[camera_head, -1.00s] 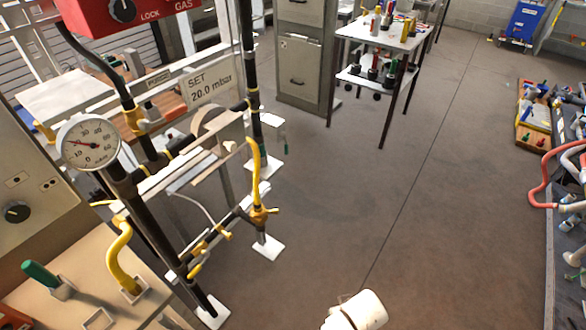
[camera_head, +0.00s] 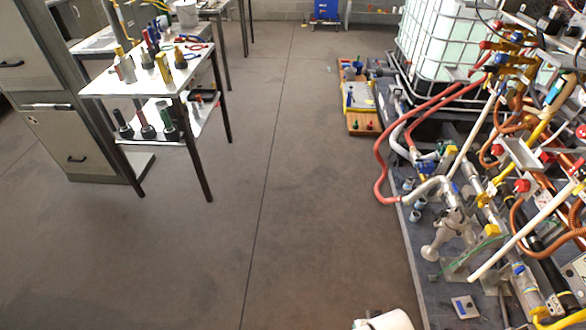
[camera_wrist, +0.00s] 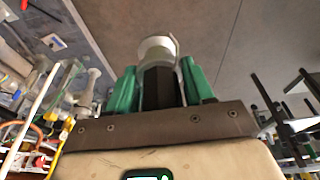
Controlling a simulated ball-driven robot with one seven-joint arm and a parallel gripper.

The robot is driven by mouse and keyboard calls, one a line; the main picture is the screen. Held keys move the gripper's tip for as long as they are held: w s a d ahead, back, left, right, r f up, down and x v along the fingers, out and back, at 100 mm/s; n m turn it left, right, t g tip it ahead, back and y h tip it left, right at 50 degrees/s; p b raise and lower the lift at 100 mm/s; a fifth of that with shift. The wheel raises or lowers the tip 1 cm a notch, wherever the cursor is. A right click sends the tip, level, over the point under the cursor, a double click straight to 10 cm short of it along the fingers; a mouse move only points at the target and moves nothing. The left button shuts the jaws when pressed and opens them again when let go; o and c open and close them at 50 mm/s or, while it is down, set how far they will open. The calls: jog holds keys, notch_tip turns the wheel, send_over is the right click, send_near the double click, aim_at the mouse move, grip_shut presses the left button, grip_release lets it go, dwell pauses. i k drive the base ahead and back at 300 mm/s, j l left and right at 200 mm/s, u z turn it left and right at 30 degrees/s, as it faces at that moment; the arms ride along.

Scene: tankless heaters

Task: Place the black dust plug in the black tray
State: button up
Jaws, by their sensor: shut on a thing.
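My gripper (camera_wrist: 160,75) shows in the wrist view, its two green fingers closed in on a dark, blocky piece (camera_wrist: 160,90) between them. This piece matches the black dust plug in colour, but its full shape is hidden. A pale cylinder shows just beyond the fingers; I cannot tell whether it touches the dark piece. In the head view my gripper is out of sight.
A white two-level table (camera_head: 150,80) with tools and bottles stands at the left beside a grey cabinet (camera_head: 75,140). Pipes and red hoses (camera_head: 382,165) crowd a dark platform at the right. A wooden board (camera_head: 362,122) lies beyond. The floor (camera_head: 270,200) between is clear.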

aim_at(202, 95)
jog(key=i, duration=3.25)
jog(key=i+l, duration=0.1)
jog(key=i, duration=0.45)
jog(key=i+l+u, duration=0.1)
jog(key=i, duration=0.45)
jog(key=i+l, duration=0.15)
jog(key=i, duration=0.4)
jog(key=i+l+u, duration=0.1)
jog(key=i+u, duration=0.3)
jog(key=i+l+u, duration=0.25)
jog(key=u, duration=0.2)
jog(key=i+l+u, duration=0.7)
jog(key=u, duration=0.15)
jog(key=l, duration=0.1)
